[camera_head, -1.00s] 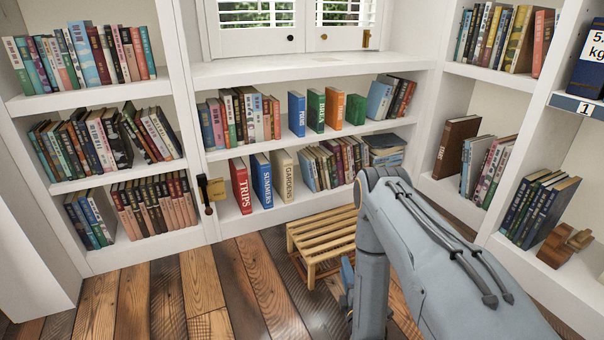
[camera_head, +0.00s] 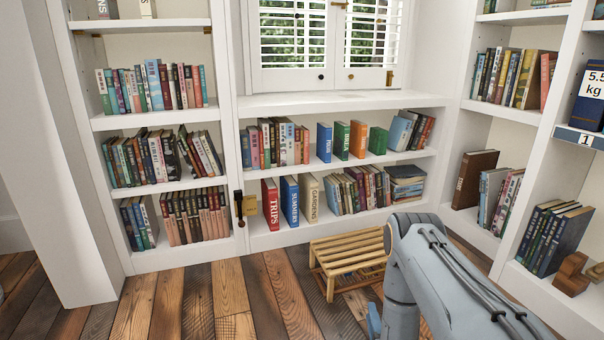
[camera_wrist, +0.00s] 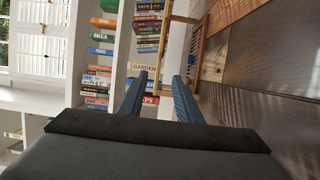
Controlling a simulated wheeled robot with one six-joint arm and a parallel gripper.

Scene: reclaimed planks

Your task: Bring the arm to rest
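My arm (camera_head: 440,280) reaches in from the lower right in the head view, bent at a grey joint, with its lower part cut off by the bottom edge. A blue bit of my gripper (camera_head: 374,322) shows at the bottom, left of the arm. In the wrist view, the two blue fingers of my gripper (camera_wrist: 159,78) stand apart with nothing held between them. Beyond them, books on the shelves appear sideways.
A slatted wooden stool (camera_head: 350,254) stands on the plank floor (camera_head: 215,290) just left of my arm. White bookshelves (camera_head: 345,101) with many books line the back and right. A dark wooden object (camera_head: 571,272) sits on the right shelf. Floor at left is clear.

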